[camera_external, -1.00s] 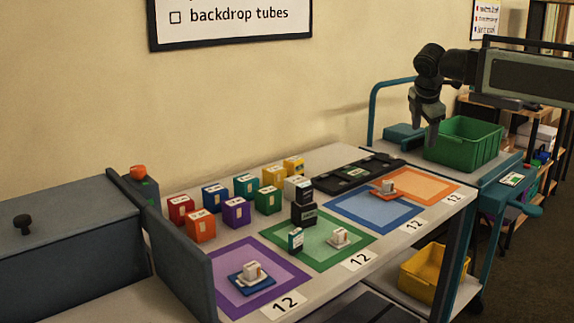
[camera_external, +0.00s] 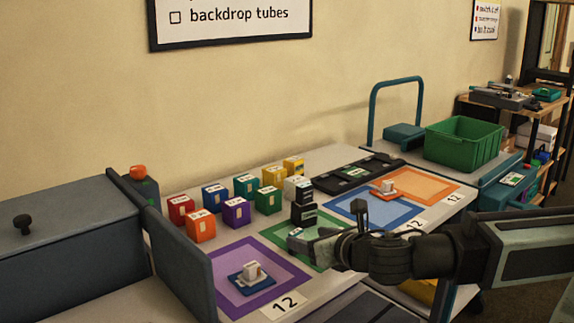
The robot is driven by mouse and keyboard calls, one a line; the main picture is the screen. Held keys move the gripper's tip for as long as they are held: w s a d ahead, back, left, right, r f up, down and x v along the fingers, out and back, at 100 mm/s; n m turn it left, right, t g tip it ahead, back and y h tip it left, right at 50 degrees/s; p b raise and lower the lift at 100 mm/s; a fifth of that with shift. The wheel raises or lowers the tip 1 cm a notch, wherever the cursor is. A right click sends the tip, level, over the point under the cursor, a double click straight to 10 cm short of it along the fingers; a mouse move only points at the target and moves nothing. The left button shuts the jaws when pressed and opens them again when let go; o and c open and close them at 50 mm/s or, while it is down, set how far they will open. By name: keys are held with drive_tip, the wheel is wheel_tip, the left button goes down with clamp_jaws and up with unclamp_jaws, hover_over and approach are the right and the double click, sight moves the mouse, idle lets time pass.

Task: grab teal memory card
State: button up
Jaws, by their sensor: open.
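The small teal card-like piece with a white label, at the front left of the green mat (camera_external: 279,232), is now mostly hidden by my gripper (camera_external: 302,243); only a pale bit shows at the fingertips. My gripper reaches in low from the right, its fingers pointing left over that spot. The jaws are open, and I cannot tell whether the piece is between them. A teal box (camera_external: 245,184) with a white label stands in the back group, apart from my gripper.
A black stack (camera_external: 303,207) stands just behind my fingertips. Several coloured boxes, including a purple one (camera_external: 236,211), stand behind left. The purple mat (camera_external: 226,289) holds a blue-based white piece (camera_external: 252,276). A green bin (camera_external: 463,143) is at back right.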

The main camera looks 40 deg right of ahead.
sight(298, 234)
drive_tip(key=b+x, duration=0.2)
drive_tip(key=x, duration=0.5)
drive_tip(key=shift+s, duration=0.1)
clamp_jaws()
